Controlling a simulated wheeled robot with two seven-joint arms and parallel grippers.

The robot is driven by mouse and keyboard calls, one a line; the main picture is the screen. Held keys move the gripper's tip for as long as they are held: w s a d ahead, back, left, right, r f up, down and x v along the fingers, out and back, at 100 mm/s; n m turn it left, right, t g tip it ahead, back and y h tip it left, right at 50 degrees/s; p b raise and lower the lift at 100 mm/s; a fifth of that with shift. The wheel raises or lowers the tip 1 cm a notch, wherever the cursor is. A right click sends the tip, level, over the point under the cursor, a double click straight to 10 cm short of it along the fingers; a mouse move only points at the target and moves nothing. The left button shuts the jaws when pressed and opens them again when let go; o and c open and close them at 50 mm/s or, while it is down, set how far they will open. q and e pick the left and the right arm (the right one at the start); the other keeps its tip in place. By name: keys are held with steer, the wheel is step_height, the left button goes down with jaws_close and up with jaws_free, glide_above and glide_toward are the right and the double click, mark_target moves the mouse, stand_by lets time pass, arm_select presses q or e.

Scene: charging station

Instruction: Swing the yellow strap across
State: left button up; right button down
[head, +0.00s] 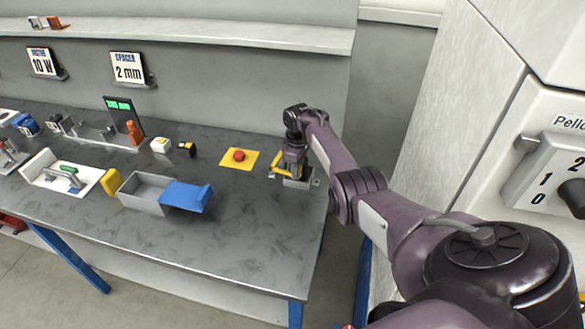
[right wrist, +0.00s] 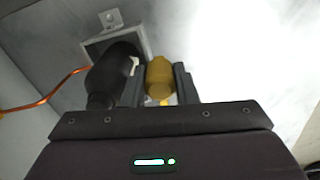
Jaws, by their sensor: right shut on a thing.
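The yellow strap (head: 279,169) is at the right end of the table, by a small grey metal holder (head: 300,183). My right gripper (head: 291,170) reaches down over it and hides part of it. In the right wrist view the yellow piece (right wrist: 158,78) sits between the two dark fingers of my right gripper (right wrist: 160,84), which are shut on it. A black plug-like body (right wrist: 110,72) with an orange cable (right wrist: 52,93) stands beside the left finger, in front of the grey holder (right wrist: 106,42). My left gripper is not in view.
A red button on a yellow plate (head: 239,156) lies left of the gripper. Further left are a grey bin (head: 148,193) with a blue part, a white tray (head: 40,178) and small devices. A white cabinet with a dial (head: 574,196) stands at right. The table's front right is clear.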

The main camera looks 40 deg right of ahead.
steer(key=shift+d, duration=0.2)
stand_by(0.3)
steer(key=c, duration=1.1)
jaws_free()
steer(key=shift+c, duration=0.2)
